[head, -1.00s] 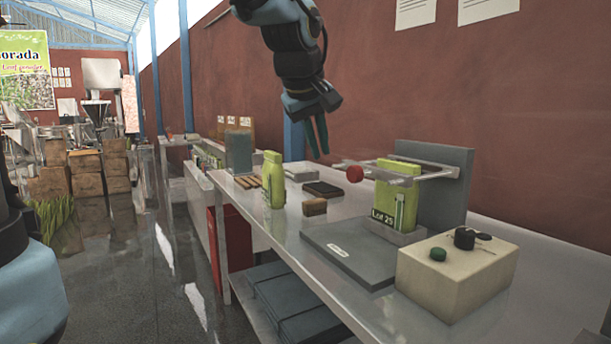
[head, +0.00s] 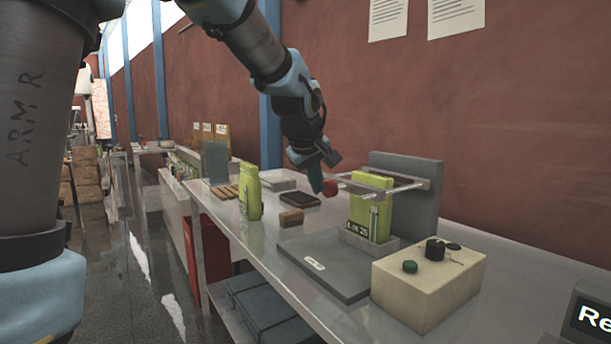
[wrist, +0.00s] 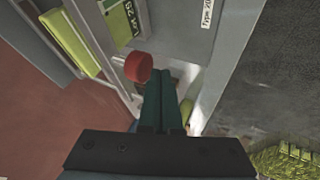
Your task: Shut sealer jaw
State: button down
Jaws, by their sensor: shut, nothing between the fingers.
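The sealer stands on the metal bench, with a grey upright back plate (head: 415,200) and a metal jaw frame (head: 385,184) held out from it around the top of a green pouch (head: 371,208). A red knob (head: 330,189) sits at the left end of the jaw frame. My gripper (head: 316,182) is shut and empty, just left of the red knob. In the wrist view my shut fingers (wrist: 161,100) are right beside the red knob (wrist: 138,67); whether they touch it I cannot tell. The pouch stands in a grey holder on a base plate (head: 325,265).
A beige control box (head: 428,283) with a green button and black dial stands at the front right. A green bottle (head: 250,193), a brown block (head: 291,217) and a dark tray (head: 300,200) lie left of the sealer. The red wall is behind the bench.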

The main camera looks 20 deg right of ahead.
aim_at(343, 183)
jog(key=shift+d, duration=0.35)
jog(key=d, duration=0.3)
jog(key=w+d, duration=0.1)
jog(key=d, duration=0.2)
jog(key=shift+w+d, duration=0.15)
jog(key=shift+w, duration=0.05)
jog(key=shift+d+r, duration=0.1)
jog(key=shift+d, duration=0.1)
